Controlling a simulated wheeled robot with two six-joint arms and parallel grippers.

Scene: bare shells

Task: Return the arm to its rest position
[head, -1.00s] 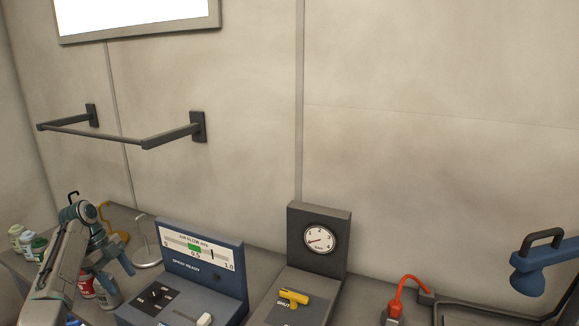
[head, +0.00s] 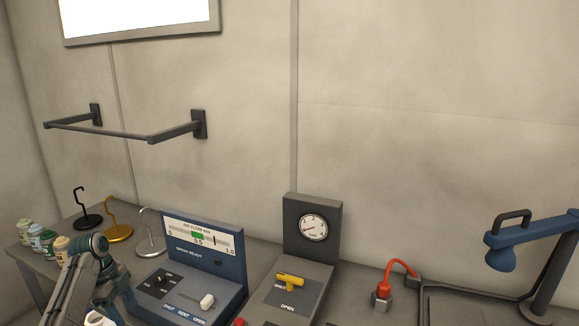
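My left arm comes in at the lower left, and its gripper (head: 122,300) points down near the bottom edge, in front of the blue air flow panel's left side. Its fingertips are too small and partly cut off to tell whether they are open or shut. A white rounded top (head: 97,318) shows just beside it at the bottom edge; what it belongs to is cut off. My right gripper is not in view.
Several small paint jars (head: 42,238) stand at the left. Black (head: 88,221), yellow (head: 118,232) and silver (head: 151,246) hook stands are behind my arm. The blue panel (head: 205,255), gauge unit with yellow valve (head: 290,280), red plug (head: 383,291) and blue lamp (head: 515,245) follow rightward. A wall rail (head: 125,135) hangs above.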

